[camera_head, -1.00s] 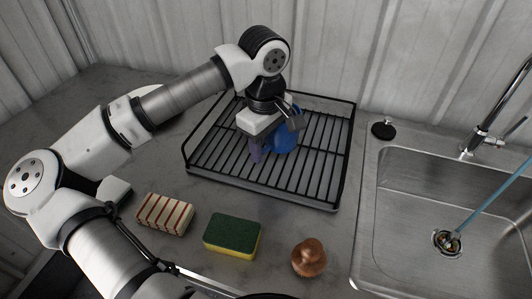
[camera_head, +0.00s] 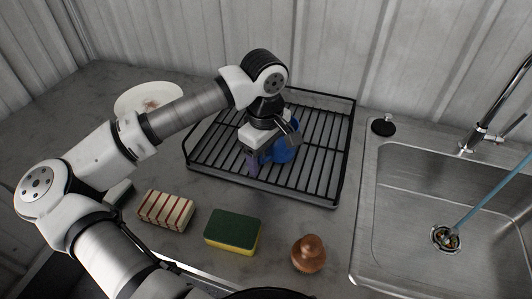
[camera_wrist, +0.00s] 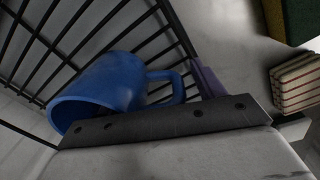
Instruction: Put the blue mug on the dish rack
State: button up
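The blue mug (camera_head: 284,152) is over the wire grid of the black dish rack (camera_head: 320,172), partly hidden by my gripper in the head view. In the wrist view the mug (camera_wrist: 112,84) shows its rim to the lower left and its handle to the right. Whether its whole base rests on the wires is unclear. My gripper (camera_head: 252,166) is low over the rack, just left of the mug. One purple finger (camera_wrist: 206,80) shows beside the handle end; the other finger is hidden, so its grip on the mug cannot be told.
A striped sponge (camera_head: 166,210), a green and yellow sponge (camera_head: 232,231) and a copper-brown knobbed object (camera_head: 308,254) lie in front of the rack. A white plate (camera_head: 135,97) is at the back left. The steel sink (camera_head: 450,190) is right, with a black stopper (camera_head: 383,127) behind.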

jog(key=shift+r, duration=0.1)
notch_tip(320, 180, up, 12)
jog(key=shift+s+a+r+b, duration=0.1)
jog(key=shift+s+b, duration=0.05)
jog(key=shift+b, duration=0.65)
